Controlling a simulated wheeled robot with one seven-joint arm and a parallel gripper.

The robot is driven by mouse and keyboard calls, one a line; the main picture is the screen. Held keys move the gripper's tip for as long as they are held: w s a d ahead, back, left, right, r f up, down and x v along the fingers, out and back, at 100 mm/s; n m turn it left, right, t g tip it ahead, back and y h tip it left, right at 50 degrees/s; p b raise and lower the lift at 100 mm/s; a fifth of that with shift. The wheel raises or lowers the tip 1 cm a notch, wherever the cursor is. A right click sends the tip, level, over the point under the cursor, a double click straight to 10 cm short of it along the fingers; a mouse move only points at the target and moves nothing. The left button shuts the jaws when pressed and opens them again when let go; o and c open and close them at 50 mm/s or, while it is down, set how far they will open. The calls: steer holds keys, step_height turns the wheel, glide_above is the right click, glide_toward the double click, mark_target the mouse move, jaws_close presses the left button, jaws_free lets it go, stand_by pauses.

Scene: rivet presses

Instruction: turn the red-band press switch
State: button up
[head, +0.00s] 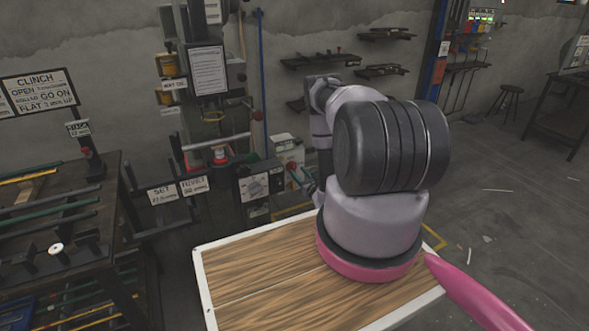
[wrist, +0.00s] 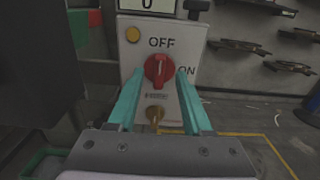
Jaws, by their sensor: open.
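In the wrist view a red rotary switch (wrist: 158,70) sits on the front of a white control box (wrist: 188,105). "OFF" is printed above it and "ON" to its right. Its grip bar stands roughly upright. My gripper (wrist: 158,76) is open, with one teal finger at each side of the switch. I cannot tell whether either finger touches it. In the head view the white box (head: 287,149) stands right of a press (head: 208,85) with a red part (head: 220,154) low on it.
A yellow lamp (wrist: 133,35) and a brass key-like part (wrist: 155,113) are on the same box, above and below the switch. A grey box with a dial (head: 254,185) stands left of the white box. A dark rack table (head: 80,222) is at the left.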

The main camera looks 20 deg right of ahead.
mark_target(294, 167)
steer(key=shift+w, duration=2.05)
jaws_close()
